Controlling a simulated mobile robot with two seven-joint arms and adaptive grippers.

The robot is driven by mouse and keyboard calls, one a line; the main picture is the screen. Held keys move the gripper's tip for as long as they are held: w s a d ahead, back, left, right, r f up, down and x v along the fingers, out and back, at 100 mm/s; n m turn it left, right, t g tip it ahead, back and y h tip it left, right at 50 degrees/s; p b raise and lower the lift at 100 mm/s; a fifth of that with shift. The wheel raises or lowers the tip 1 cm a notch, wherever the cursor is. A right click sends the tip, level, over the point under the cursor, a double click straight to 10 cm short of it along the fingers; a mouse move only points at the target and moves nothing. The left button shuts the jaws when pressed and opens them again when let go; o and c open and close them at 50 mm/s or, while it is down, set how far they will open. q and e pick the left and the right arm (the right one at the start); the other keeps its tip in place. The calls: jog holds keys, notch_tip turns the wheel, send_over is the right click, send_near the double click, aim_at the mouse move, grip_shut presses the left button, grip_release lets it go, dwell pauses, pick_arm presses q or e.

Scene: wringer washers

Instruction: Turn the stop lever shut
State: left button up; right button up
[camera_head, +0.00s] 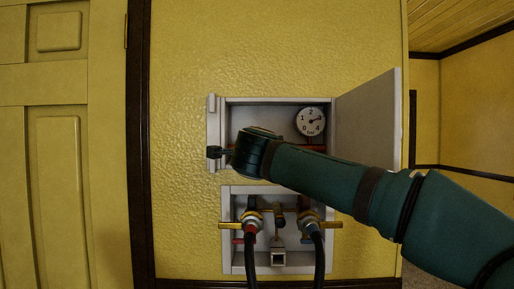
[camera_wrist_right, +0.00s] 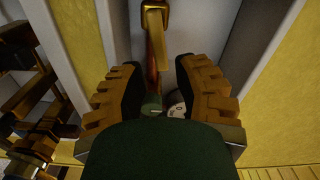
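A grey recessed wall box (camera_head: 230,124) with its door (camera_head: 368,118) swung open to the right holds a round gauge (camera_head: 311,121) and a reddish pipe (camera_head: 315,148). My right gripper (camera_head: 215,152) is at the left part of this box, largely hidden by its own wrist. In the right wrist view, my right gripper (camera_wrist_right: 160,88) has its two fingers apart. A brass piece (camera_wrist_right: 155,45), which looks like the stop lever, lies ahead between the fingers' lines. I see no clear contact with it. In the head view it is hidden behind my arm. My left gripper is not in view.
A lower box (camera_head: 228,258) holds two brass taps (camera_head: 252,218) with black hoses (camera_head: 251,262) hanging down. Taps also show at the left of the wrist view (camera_wrist_right: 35,130). A yellow panelled door (camera_head: 60,150) stands at left. My right arm crosses in front of the open box door.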

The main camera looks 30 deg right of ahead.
jog(key=shift+x, duration=2.1)
grip_shut()
